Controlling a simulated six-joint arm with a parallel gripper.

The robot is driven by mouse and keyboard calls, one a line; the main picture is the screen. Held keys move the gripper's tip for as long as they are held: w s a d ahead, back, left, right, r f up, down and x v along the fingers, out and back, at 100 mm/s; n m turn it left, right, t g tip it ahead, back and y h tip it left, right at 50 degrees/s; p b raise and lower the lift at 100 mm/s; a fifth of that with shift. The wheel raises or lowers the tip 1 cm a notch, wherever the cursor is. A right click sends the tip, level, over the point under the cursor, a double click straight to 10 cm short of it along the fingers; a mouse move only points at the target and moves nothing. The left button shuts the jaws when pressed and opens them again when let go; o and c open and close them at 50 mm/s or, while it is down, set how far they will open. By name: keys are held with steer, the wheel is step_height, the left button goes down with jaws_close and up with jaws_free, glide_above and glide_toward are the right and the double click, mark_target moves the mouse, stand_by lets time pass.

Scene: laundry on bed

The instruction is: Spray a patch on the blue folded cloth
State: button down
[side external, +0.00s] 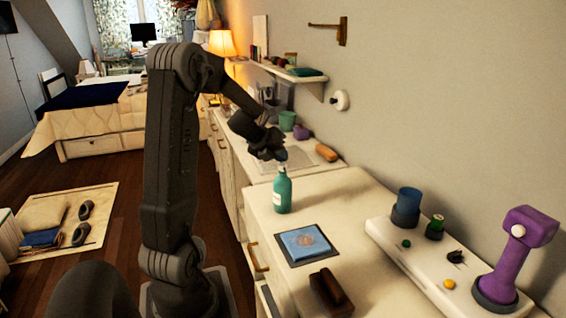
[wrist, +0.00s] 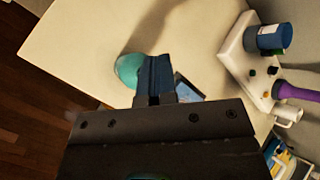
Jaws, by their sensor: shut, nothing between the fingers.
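The blue folded cloth (side external: 300,240) lies flat on a dark mat (side external: 320,258) on the white counter, with a faint brownish round patch on its top. A teal bottle (side external: 282,192) with a pale label stands upright behind it. My gripper (side external: 270,152) is just above and slightly left of the bottle's top, shut and empty; whether it touches the bottle is unclear. In the wrist view my shut fingers (wrist: 157,75) show beside the teal bottle (wrist: 128,70). Part of the cloth (wrist: 187,90) shows beyond them, mostly hidden by the gripper.
A dark brown block (side external: 331,290) lies in front of the cloth. A white tray (side external: 400,262) at right holds a blue cup (side external: 407,205), a green-topped jar (side external: 436,226) and a purple device (side external: 515,255). An orange roll (side external: 326,153) lies behind. The counter around the bottle is clear.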

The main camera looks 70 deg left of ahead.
mark_target(281, 164)
steer(key=shift+f, duration=0.55)
steer(key=shift+s, duration=0.1)
steer(key=shift+d+r, duration=0.1)
steer(key=shift+r, duration=3.4)
